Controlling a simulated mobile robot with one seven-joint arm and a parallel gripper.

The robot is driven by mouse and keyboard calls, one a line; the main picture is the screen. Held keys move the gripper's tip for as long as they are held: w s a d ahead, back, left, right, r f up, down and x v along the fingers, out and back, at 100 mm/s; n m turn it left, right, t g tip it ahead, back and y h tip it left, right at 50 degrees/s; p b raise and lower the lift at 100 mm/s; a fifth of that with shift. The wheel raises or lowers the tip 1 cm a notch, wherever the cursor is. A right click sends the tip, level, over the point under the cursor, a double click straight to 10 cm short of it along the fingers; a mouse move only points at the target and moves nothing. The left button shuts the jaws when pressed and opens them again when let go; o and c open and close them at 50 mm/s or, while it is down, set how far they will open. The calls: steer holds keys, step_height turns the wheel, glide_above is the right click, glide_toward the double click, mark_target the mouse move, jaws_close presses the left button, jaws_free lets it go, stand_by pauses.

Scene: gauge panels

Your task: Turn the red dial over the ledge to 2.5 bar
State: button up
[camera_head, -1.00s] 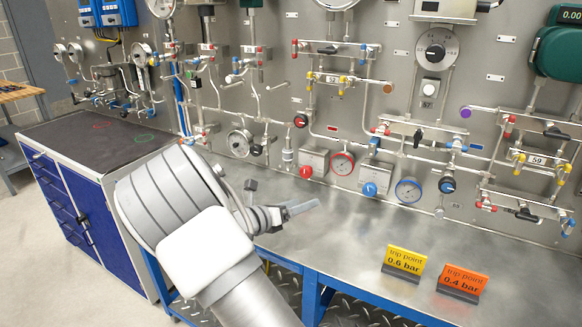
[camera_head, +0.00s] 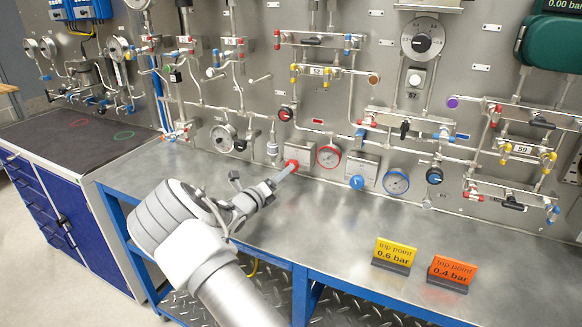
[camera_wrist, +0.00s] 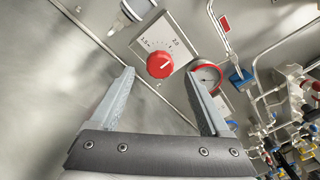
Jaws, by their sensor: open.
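The red dial (camera_head: 291,165) sits on a small grey box low on the panel, just above the steel ledge (camera_head: 350,215). In the wrist view the red dial (camera_wrist: 160,64) shows near the top middle, on a white plate with a printed scale. I cannot read its setting surely. My gripper (camera_head: 287,170) reaches up to the dial from the lower left and partly covers it. In the wrist view my gripper (camera_wrist: 159,73) is open and empty, with the dial framed between the fingertips; contact is not visible. A red-rimmed gauge (camera_head: 328,156) is right of the dial; its needle is unreadable.
A blue knob (camera_head: 357,182) and a blue-rimmed gauge (camera_head: 396,181) are farther right. Pipes and valves cover the panel above. A yellow sign (camera_head: 395,253) and an orange sign (camera_head: 451,270) stand on the ledge. The ledge between them and my arm is clear.

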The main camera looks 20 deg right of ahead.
steer(key=x, duration=0.6)
steer(key=shift+c, duration=0.2)
jaws_close()
